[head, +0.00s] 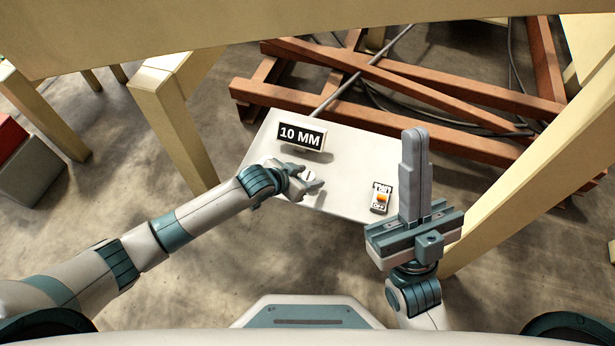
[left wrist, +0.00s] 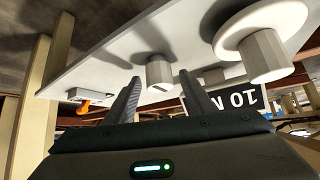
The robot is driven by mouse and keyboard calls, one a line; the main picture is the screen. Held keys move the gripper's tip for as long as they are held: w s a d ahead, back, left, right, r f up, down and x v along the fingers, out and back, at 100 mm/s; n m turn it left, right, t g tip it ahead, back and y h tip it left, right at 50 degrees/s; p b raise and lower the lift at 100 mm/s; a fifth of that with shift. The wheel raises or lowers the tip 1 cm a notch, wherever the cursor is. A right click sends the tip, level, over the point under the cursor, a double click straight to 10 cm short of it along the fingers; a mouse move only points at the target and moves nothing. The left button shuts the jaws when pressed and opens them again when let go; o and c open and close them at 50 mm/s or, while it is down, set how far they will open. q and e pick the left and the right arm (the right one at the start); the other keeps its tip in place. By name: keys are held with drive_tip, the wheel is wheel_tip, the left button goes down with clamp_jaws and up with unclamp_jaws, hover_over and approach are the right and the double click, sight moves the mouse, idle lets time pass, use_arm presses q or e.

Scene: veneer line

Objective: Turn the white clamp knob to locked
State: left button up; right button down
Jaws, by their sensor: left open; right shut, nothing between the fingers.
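A small white knob (left wrist: 160,74) with a dark line on its end stands out from the white panel (left wrist: 110,62). In the left wrist view it appears between the fingertips of my left gripper (left wrist: 160,80), which is open. I cannot tell whether the fingers touch it. In the head view my left gripper (head: 309,179) is over the panel (head: 345,150) and partly hides the knob (head: 309,174). A larger white knob (left wrist: 264,55) on a round flange shows right of it in the left wrist view. My right gripper (head: 414,135) is shut and empty, pointing up.
A switch with an orange toggle (head: 382,198) is at the panel's right. Pale posts (head: 177,125) flank the panel; brown beams (head: 420,90) lie behind.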

use_arm(q)
drive_tip(key=c, duration=1.1)
drive_tip(key=shift+o, duration=0.2)
